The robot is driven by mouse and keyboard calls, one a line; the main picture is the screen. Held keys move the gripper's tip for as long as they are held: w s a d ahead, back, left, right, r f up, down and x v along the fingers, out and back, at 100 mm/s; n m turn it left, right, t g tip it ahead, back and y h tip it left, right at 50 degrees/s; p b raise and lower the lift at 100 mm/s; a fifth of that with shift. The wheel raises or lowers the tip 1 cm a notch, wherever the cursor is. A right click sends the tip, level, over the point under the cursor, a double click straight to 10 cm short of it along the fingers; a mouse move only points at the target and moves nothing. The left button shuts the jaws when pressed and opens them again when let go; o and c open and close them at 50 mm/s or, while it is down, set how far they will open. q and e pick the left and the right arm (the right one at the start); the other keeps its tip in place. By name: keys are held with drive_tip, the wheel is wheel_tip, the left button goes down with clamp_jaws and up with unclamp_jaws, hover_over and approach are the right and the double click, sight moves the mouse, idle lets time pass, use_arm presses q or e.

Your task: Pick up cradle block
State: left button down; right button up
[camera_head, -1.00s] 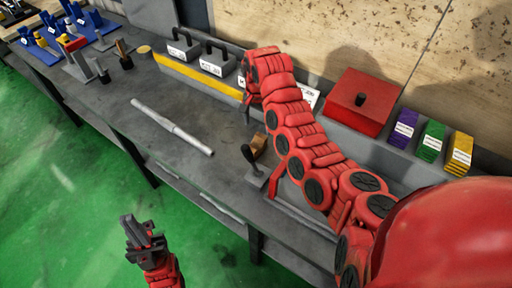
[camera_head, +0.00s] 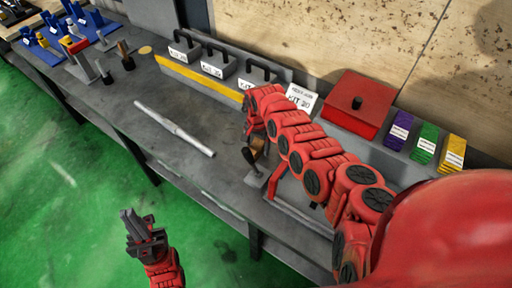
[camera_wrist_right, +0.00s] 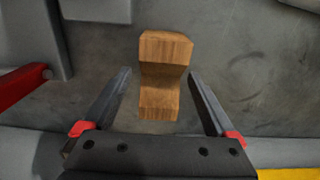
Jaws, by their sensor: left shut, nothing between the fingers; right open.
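The cradle block is a small wooden piece with a notched top. It shows in the right wrist view (camera_wrist_right: 164,50), lying on the grey bench between and slightly beyond the fingers of my right gripper (camera_wrist_right: 160,74). The gripper is open, its fingers apart on either side with gaps to the block. In the head view the cradle block (camera_head: 260,146) is partly hidden by my right arm. My left gripper (camera_head: 131,222) is shut and empty, out over the green floor in front of the bench.
A silver shaft (camera_head: 175,128) lies on the bench to the left. The bench between shaft and block is clear.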

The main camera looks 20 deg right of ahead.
drive_tip(key=shift+f, duration=0.35)
drive_tip(key=shift+c, duration=0.3)
clamp_jaws()
drive_tip(key=shift+r, duration=0.15)
